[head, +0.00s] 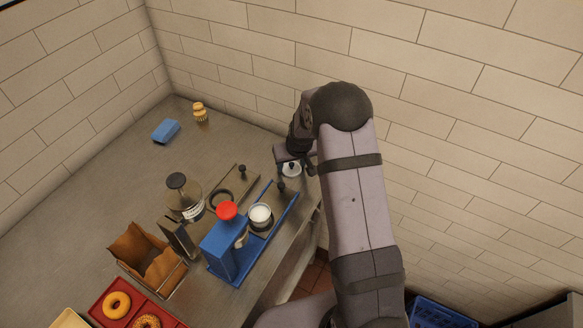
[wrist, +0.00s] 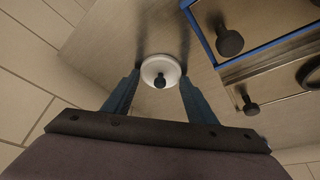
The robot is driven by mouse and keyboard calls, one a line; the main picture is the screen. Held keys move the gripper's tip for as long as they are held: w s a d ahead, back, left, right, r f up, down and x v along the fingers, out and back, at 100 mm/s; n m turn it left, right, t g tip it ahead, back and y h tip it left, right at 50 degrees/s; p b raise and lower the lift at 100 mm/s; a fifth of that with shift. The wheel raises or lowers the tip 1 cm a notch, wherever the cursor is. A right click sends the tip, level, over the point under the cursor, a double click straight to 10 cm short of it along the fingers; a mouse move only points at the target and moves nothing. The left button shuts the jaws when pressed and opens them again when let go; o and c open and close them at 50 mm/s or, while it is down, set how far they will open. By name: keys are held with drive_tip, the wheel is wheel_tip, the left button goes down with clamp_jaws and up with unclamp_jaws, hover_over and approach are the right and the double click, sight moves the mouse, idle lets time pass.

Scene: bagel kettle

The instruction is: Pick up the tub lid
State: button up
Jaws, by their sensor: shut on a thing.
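The tub lid is a small white disc with a black knob. In the head view the lid (head: 291,171) is at the back right end of the counter, partly hidden by my gripper (head: 295,160). In the wrist view the lid (wrist: 150,67) sits between the two blue-grey fingers of my gripper (wrist: 159,78), one on each side of its rim. My gripper is shut on the lid. Whether the lid touches the counter or hangs just above it, I cannot tell.
A blue stand (head: 227,252) with a red knob and a white-filled tub (head: 260,214) stands left of my gripper. Beyond are a glass jar (head: 184,199), a brown paper-lined box (head: 148,260), a red bagel tray (head: 101,307) and a blue sponge (head: 165,131). The back left counter is mostly clear.

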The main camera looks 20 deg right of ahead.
wheel_tip(320, 180, up, 10)
drive_tip(key=b, duration=0.4)
wheel_tip(320, 180, up, 4)
drive_tip(key=p, duration=0.2)
hover_over(292, 164)
drive_tip(key=a, duration=0.2)
drive_tip(key=s+a+n+g+y, duration=0.2)
drive_tip(key=s+a+n, duration=0.3)
drive_tip(key=s+n, duration=0.3)
drive_tip(key=s+a+f+n+g+y+p, duration=0.1)
drive_tip(key=s+a+n+g+y, duration=0.1)
drive_tip(key=s+a+n, duration=0.4)
drive_tip(key=s+n, duration=0.2)
drive_tip(key=n, duration=0.2)
drive_tip(key=shift+s+a+y, duration=0.2)
drive_tip(key=shift+a+y, duration=0.1)
drive_tip(key=shift+f, duration=0.25)
